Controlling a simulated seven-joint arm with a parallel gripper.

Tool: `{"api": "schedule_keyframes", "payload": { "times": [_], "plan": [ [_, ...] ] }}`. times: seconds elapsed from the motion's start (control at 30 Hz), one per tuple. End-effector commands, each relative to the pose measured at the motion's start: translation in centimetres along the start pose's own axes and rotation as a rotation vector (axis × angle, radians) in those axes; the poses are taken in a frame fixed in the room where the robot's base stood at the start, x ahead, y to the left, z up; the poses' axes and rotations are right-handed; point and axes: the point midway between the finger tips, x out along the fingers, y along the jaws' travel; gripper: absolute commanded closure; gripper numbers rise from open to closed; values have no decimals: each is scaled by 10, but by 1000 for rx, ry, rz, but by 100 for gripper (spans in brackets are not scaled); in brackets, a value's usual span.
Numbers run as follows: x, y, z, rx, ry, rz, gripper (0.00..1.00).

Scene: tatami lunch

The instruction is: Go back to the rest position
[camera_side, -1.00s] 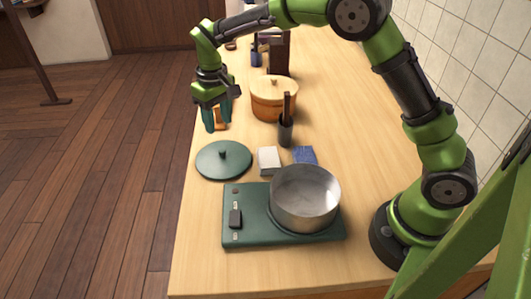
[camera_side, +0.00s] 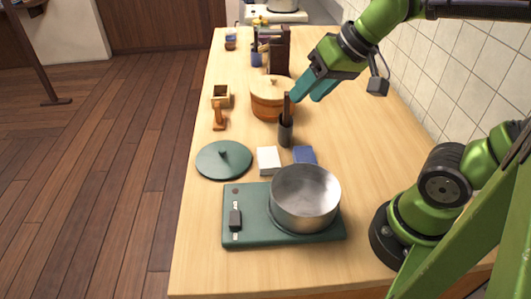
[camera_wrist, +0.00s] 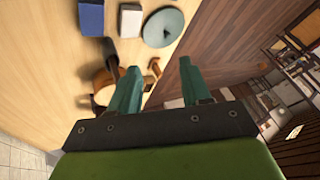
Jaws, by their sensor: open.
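My gripper (camera_side: 308,86) is open and empty, with teal fingers. The wooden tub, partly hidden by a finger, also shows there (camera_wrist: 104,92).
A steel pot (camera_side: 305,200) stands on a green stove (camera_side: 250,237). A green lid (camera_side: 223,161), a white block (camera_side: 268,160) and a blue block (camera_side: 304,155) lie behind it. A small wooden box (camera_side: 221,97) stands at the left. The counter's right side (camera_side: 375,140) is clear.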

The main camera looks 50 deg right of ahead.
Motion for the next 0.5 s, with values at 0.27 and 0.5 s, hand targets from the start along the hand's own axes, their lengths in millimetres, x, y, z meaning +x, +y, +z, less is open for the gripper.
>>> {"api": "schedule_keyframes", "payload": {
  "times": [0.27,0.5],
  "plan": [
    [-6,14,32,42,90,-23,53],
    [-6,15,33,43,89,-23,53]
  ]
}}
